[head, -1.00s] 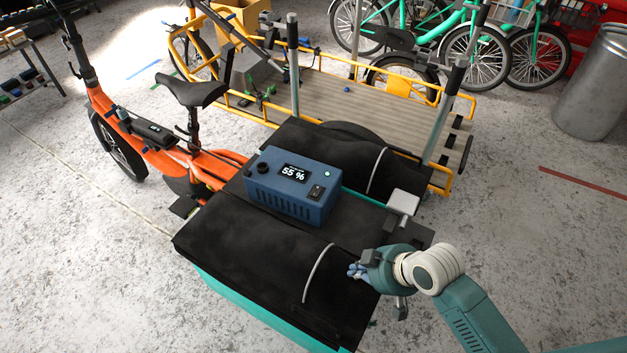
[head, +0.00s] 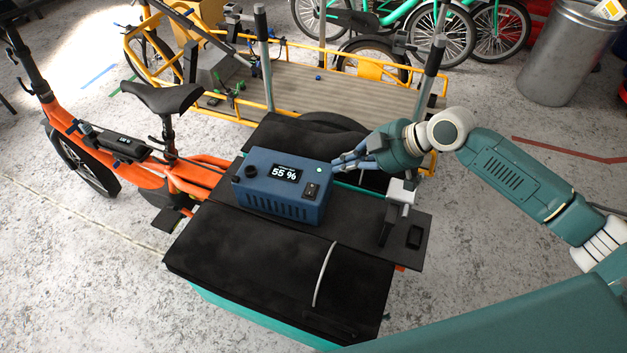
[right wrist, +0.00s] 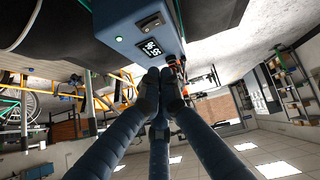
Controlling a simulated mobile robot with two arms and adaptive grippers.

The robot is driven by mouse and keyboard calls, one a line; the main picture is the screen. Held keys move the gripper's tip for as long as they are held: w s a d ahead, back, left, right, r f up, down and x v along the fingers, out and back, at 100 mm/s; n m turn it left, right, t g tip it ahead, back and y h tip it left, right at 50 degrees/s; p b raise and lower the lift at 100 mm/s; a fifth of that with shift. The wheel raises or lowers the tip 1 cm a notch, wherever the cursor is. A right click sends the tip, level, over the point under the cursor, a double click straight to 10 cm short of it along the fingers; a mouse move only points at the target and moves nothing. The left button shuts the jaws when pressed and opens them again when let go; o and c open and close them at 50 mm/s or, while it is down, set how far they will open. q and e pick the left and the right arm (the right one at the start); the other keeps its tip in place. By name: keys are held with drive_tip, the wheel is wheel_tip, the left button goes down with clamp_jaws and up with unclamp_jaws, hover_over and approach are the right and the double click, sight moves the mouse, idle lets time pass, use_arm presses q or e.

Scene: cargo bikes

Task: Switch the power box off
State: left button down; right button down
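The blue power box (head: 285,205) sits on the black deck of the orange cargo bike. Its screen (head: 284,174) reads 55 %, and a small light (head: 319,169) glows green. A black rocker switch (head: 312,190) is on its top near the right end; it also shows in the right wrist view (right wrist: 152,20). I cannot tell which way the rocker is tipped. My right gripper (head: 337,165) is beside the box's right end, close to the light. In the right wrist view its fingertips (right wrist: 164,76) are together, with nothing between them. My left gripper is not in view.
A grey clamp-like fixture (head: 400,192) stands on the deck right of the box. Black padded bags (head: 280,270) lie on both sides of the deck. A yellow cargo bike (head: 365,98) stands behind, and a metal bin (head: 565,60) at upper right.

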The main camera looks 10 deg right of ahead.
drive_tip(key=p, duration=0.2)
hover_over(309, 186)
drive_tip(key=s+d, duration=0.1)
drive_tip(key=s, duration=0.1)
wheel_tip(309, 186, down, 7)
drive_tip(key=shift+r, duration=0.1)
wheel_tip(309, 186, down, 3)
drive_tip(key=shift+w+d+r, duration=0.1)
drive_tip(key=shift+w, duration=0.05)
drive_tip(key=shift+w+d+f, duration=0.1)
drive_tip(key=shift+f, duration=0.65)
drive_tip(key=f+b, duration=0.1)
drive_tip(key=b, duration=0.2)
drive_tip(key=shift+w+d+f, duration=0.1)
drive_tip(key=shift+w+f, duration=0.1)
drive_tip(key=shift+r+p, duration=0.35)
drive_tip(key=shift+p, duration=0.1)
drive_tip(key=shift+s, duration=0.1)
